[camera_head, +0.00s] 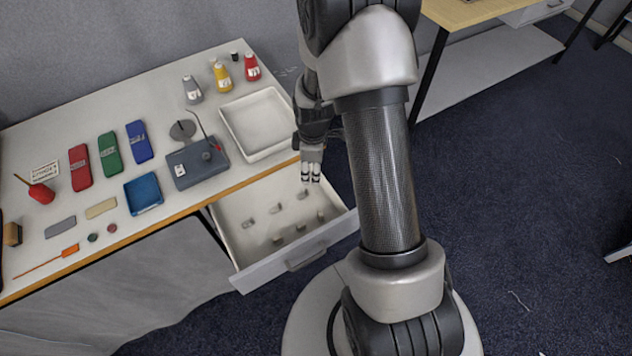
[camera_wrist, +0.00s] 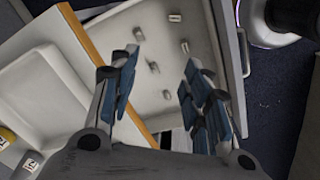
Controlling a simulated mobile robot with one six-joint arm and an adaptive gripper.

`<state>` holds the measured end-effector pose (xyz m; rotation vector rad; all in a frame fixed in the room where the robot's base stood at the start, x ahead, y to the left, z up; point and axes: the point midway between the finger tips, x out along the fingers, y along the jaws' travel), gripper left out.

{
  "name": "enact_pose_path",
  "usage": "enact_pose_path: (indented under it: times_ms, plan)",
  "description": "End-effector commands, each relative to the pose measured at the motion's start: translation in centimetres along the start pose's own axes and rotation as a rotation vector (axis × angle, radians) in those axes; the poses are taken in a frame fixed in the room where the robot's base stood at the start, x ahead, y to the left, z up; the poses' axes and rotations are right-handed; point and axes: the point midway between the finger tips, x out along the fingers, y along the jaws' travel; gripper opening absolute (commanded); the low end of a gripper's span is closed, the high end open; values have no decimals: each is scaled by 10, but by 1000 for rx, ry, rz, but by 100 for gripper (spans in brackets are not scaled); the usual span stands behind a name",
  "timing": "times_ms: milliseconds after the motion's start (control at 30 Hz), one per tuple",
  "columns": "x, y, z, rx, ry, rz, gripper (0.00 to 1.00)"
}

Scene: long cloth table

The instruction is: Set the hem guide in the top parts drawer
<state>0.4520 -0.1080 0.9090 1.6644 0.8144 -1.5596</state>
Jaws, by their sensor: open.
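The parts drawer (camera_head: 262,272) is pulled out below the table's front edge. It also shows in the wrist view (camera_wrist: 238,85). Several small grey metal pieces (camera_head: 275,195) lie spread on its floor, and some show in the wrist view (camera_wrist: 184,46). They are too small for me to tell whether one is the hem guide. My gripper (camera_head: 311,178) points down over the drawer's back right part, near the table edge.
A white tray (camera_head: 226,118) stands on the table beside my gripper. A grey device (camera_head: 190,172), a blue box (camera_head: 143,192), coloured cases (camera_head: 109,153) and small bottles (camera_head: 222,80) stand farther left and back. The drawer has bare floor between its pieces.

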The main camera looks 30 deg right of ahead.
Motion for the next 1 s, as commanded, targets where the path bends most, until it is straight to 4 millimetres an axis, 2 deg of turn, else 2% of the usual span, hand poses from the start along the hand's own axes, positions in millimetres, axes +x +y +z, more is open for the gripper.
enact_pose_path:
  times_ms: [33, 200, 300, 500, 633, 800, 1000]
  plan:
    - [-37, 0, -8, 51, 13, 28, 44]
    - [-133, -24, -21, 251, 53, 81, 44]
    - [-182, -46, -24, 367, 85, 107, 44]
    - [-259, -106, -16, 601, 163, 144, 44]
    - [-292, -149, -5, 747, 221, 155, 44]
    - [-312, -192, 11, 896, 281, 153, 44]
    - [-317, -212, 20, 975, 312, 147, 44]
